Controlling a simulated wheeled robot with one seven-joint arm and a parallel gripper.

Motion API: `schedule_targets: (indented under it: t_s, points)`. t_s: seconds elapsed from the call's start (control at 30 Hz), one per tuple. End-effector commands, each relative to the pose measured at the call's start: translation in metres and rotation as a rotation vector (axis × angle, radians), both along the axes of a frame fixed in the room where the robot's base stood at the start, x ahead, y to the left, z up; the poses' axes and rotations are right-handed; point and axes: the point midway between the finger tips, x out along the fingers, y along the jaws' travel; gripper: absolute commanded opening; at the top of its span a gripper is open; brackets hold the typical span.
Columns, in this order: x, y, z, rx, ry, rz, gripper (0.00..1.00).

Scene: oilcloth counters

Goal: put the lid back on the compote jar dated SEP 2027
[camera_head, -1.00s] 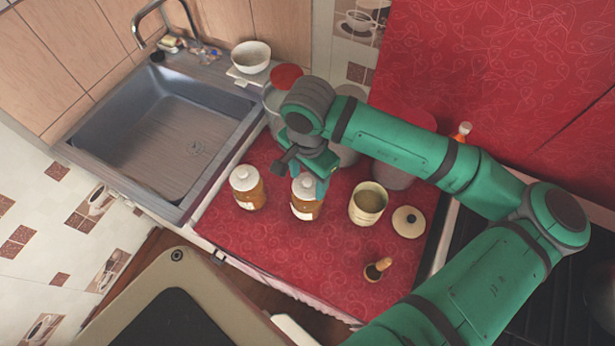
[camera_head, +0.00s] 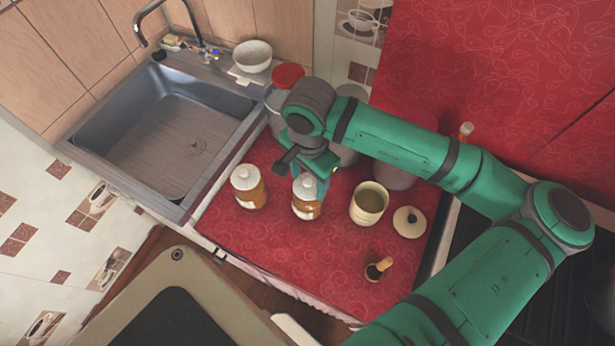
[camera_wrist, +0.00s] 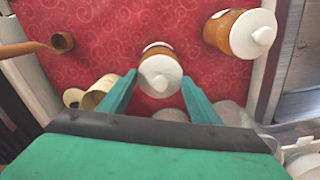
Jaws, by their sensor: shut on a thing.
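Two amber jars with white lids stand on the red cloth. The left jar (camera_head: 250,194) has its lid on; in the wrist view this jar (camera_wrist: 228,40) is at the upper right. The middle jar (camera_head: 308,210) is right below my gripper (camera_head: 325,178). Its white lid (camera_wrist: 160,76) sits at the jar's top, between my two fingers (camera_wrist: 160,88) in the wrist view. My gripper is shut on this lid. I cannot tell whether the lid is fully seated. A pale label shows on the middle jar, but no date is readable.
An open cream canister (camera_head: 369,206) stands right of the jars, with a round cream lid (camera_head: 409,222) lying beside it. A small wooden-handled dipper (camera_head: 377,270) lies at the front. More canisters stand behind my gripper. The sink (camera_head: 165,130) is at left.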

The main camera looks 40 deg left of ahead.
Motion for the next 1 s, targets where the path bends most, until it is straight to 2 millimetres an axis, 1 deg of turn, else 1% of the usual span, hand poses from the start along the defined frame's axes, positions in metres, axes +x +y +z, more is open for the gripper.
schedule_targets:
  t_s: [0.43,0.47,0.5,0.53,0.73,0.77,0.8,0.83,1.0]
  points:
    - [-0.0009,0.0012,-0.0003,0.0,0.0,0.005,0.33]
    - [-0.001,0.0012,-0.0003,0.0,0.0,0.005,0.62]
    - [-0.001,0.0013,-0.0003,0.0,0.0,0.005,0.71]
    - [-0.0011,0.0014,-0.0003,0.0,0.0,0.005,0.78]
    - [-0.001,0.0013,-0.0003,0.0,0.0,0.005,0.79]
    - [-0.001,0.0012,-0.0003,0.0,0.0,0.005,0.81]
    - [-0.0009,0.0012,-0.0003,0.0,0.0,0.004,0.91]
    - [-0.0009,0.0011,-0.0003,0.0,0.0,0.004,0.97]
    - [-0.0008,0.001,-0.0003,0.0,0.0,0.004,0.97]
